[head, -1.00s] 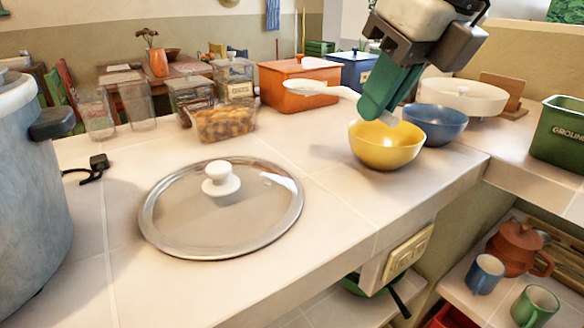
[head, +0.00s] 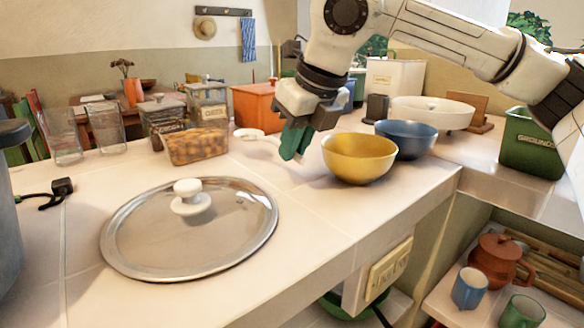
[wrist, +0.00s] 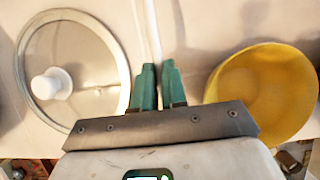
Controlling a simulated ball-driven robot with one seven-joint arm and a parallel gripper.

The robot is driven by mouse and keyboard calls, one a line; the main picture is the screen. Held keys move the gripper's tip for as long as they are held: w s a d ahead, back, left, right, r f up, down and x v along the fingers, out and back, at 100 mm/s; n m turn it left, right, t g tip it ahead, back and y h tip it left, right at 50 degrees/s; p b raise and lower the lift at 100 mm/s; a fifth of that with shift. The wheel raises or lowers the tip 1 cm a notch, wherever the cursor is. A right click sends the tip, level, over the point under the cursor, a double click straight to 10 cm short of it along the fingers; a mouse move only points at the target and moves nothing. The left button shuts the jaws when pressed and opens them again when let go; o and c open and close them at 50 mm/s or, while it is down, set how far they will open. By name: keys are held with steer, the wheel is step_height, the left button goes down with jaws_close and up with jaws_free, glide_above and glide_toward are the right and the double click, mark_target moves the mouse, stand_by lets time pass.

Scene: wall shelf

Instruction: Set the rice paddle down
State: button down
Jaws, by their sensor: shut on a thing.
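The white rice paddle (head: 249,133) is held by its handle, its rounded end pointing left in the head view, low over the counter (head: 290,205). I cannot tell whether it touches the counter. In the wrist view its thin white handle (wrist: 152,32) runs up from between the green fingertips. My gripper (head: 294,145) is shut on the handle, pointing down, just left of the yellow bowl (head: 358,158). In the wrist view my gripper (wrist: 157,88) sits between the glass lid (wrist: 105,62) and the yellow bowl (wrist: 268,92). The fingers hide the gripped part of the handle.
The blue bowl (head: 408,138) stands behind the yellow one. The glass lid (head: 190,232) lies flat at the front left. A container of brown food (head: 196,146) and an orange box (head: 254,106) are behind. Bare counter lies between lid and yellow bowl.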

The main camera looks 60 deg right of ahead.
mark_target(293, 184)
steer(key=x, duration=0.2)
steer(key=s+b+x, duration=0.1)
steer(key=x, duration=0.1)
steer(key=shift+w+f, duration=0.1)
steer(key=shift+f, duration=0.3)
steer(key=shift+f+b, duration=0.65)
steer(key=shift+b, duration=0.05)
steer(key=c, duration=1.2)
jaws_free()
steer(key=shift+s+a+f, duration=0.1)
steer(key=shift+s, duration=0.1)
steer(key=shift+o, duration=0.2)
steer(key=shift+r+p, duration=0.5)
steer(key=shift+p, duration=0.05)
steer(key=p+v, duration=0.3)
steer(key=v, duration=0.9)
steer(key=shift+r, duration=0.35)
steer(key=shift+w, duration=0.1)
